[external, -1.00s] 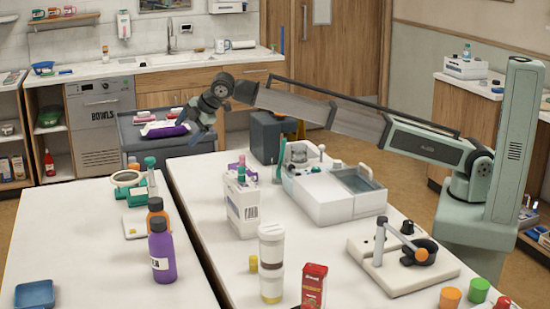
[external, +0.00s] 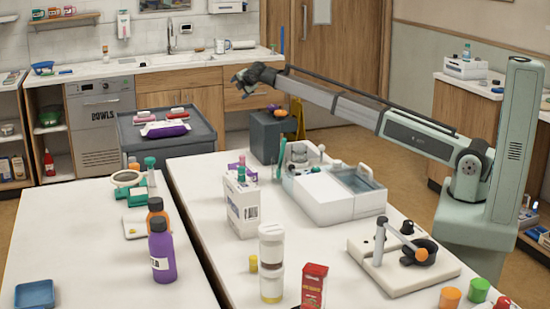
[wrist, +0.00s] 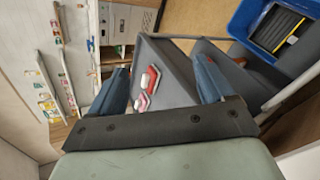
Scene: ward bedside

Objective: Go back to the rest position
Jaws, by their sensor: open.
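My gripper (external: 240,84) is up in the air at the end of my outstretched arm, in front of the sink counter and to the upper right of the grey cart. In the wrist view its two blue-grey fingers (wrist: 162,88) stand wide apart with nothing held between them. Beyond the fingers, some way off, lies the grey cart top with red and white packs (wrist: 148,88). The external view shows the same grey cart (external: 202,136) with a purple and white pack (external: 165,129) and red and pink items on it.
The white table (external: 210,262) below my arm bears a white machine (external: 335,190), a white carton (external: 242,205), jars and a red box (external: 313,287). A purple bottle (external: 161,252) stands on the left table. A dark grey box (external: 266,136) stands at the far end.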

